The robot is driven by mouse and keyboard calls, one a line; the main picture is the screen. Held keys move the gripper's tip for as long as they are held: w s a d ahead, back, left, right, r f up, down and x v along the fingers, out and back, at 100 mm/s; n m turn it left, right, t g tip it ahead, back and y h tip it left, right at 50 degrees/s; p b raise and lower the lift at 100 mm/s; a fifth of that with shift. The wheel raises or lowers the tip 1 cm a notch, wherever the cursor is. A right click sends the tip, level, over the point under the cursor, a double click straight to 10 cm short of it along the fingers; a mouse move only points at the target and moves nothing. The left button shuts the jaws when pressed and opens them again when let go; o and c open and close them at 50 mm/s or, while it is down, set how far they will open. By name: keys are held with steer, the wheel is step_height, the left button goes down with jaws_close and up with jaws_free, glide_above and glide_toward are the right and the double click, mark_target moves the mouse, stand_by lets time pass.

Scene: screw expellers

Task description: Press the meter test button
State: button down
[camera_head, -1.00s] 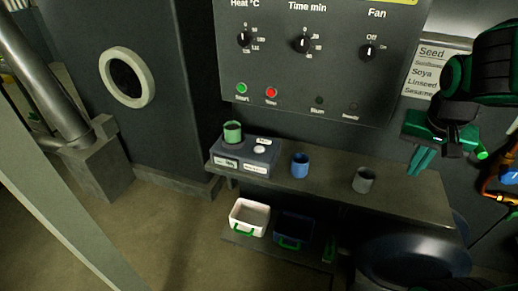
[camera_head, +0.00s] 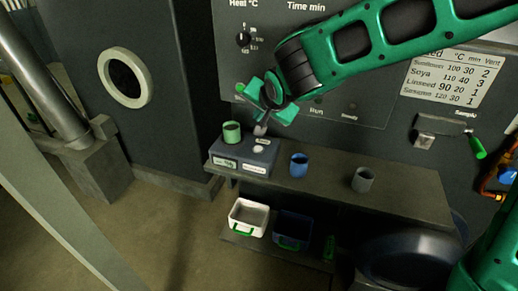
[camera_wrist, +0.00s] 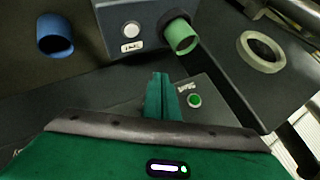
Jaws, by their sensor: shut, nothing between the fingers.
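The meter (camera_head: 228,150) is a dark grey box with labels on its front, at the left end of the shelf. It holds a green cup (camera_head: 232,132) on its left side and a pale round button (camera_head: 259,149) on its right. In the wrist view the button (camera_wrist: 131,30) shows white with a small label beside it, and the green cup (camera_wrist: 184,40) stands to its right. My gripper (camera_head: 261,130) is shut and empty, fingers pointing down, just above the button side of the meter. In the wrist view its fingertips (camera_wrist: 160,78) are apart from the button.
The control panel (camera_head: 385,80) stands close behind my gripper; its green start button (camera_wrist: 194,101) shows in the wrist view. A blue cup (camera_head: 299,166) and a grey cup (camera_head: 362,180) stand on the shelf (camera_head: 410,195). A white bin (camera_head: 249,217) and a dark blue bin (camera_head: 292,230) sit below.

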mark_target(260, 151)
steer(key=shift+f, duration=0.1)
steer(key=shift+f, duration=4.3)
steer(key=shift+f, duration=0.2)
steer(key=shift+f, duration=0.2)
steer(key=shift+f, duration=0.45)
steer(key=shift+r, duration=0.9)
steer(key=shift+r, duration=0.1)
steer(key=shift+r, duration=2.4)
